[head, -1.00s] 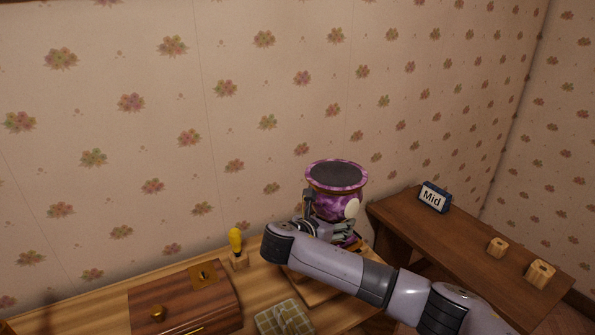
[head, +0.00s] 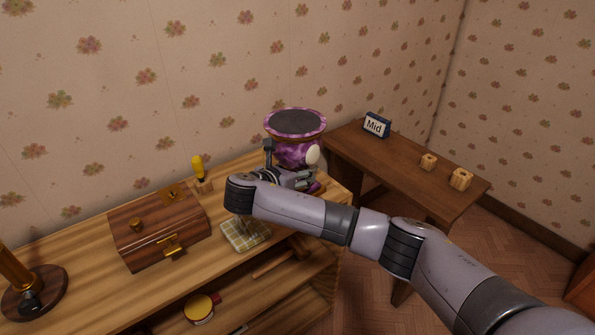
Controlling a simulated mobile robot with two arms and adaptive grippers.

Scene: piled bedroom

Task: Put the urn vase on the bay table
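The urn vase (head: 297,153), glossy purple with a dark round top, a pink rim and a pale round patch, stands upright at the right end of the light wooden cabinet top. My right gripper (head: 288,173) is at its body, one finger along its left side and the other low in front. Whether the fingers press on it is unclear, and the arm hides part of its lower body. A darker brown table (head: 400,165), likely the bay table, stands to the right beyond a small gap. My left gripper is out of view.
The brown table carries a "Mid" sign (head: 375,125) and two small wooden pieces (head: 428,162), (head: 461,178), with bare room between. The cabinet holds a wooden box (head: 160,232), a yellow-topped item (head: 198,168), a folded checked cloth (head: 245,233) and a lamp-like stand (head: 35,292).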

